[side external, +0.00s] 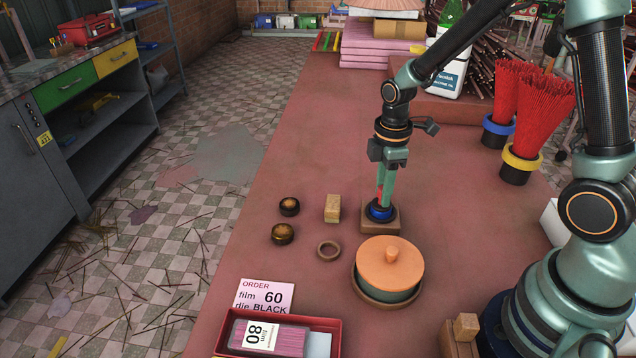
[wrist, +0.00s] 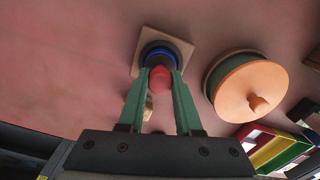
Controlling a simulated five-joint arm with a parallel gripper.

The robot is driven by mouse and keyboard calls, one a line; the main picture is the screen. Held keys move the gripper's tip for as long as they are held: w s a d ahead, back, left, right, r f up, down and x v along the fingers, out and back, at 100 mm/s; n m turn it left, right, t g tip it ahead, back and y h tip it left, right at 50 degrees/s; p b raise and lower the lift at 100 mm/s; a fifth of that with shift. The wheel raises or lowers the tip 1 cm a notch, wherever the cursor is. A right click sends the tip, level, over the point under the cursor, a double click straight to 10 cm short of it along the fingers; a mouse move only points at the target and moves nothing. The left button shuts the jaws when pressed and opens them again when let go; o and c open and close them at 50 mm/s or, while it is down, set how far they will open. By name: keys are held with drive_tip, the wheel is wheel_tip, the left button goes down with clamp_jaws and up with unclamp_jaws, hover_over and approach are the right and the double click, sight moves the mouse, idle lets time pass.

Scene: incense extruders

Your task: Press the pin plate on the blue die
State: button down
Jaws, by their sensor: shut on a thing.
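The blue die (side external: 380,213) is a dark round piece with a blue band, on a square tan base (side external: 366,226). Its blue rim also shows in the wrist view (wrist: 158,49). My gripper (side external: 383,203) points down right over the die, its green fingers shut on a red knob (wrist: 160,77), which appears to be the pin plate's handle. The knob shows as a red sliver between the fingers in the side view (side external: 379,192). The plate's underside is hidden, so I cannot tell whether it touches the die or its pins are in.
A lidded pot (side external: 390,263) stands close in front of the base. A wooden block (side external: 332,208), a brown ring (side external: 328,250) and two dark round pieces (side external: 289,206) (side external: 283,234) lie to the left. An order card (side external: 265,294) and red box (side external: 334,333) are nearer.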

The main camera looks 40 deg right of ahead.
drive_tip(key=shift+f, duration=0.1)
idle(0.3)
drive_tip(key=shift+r, duration=3.55)
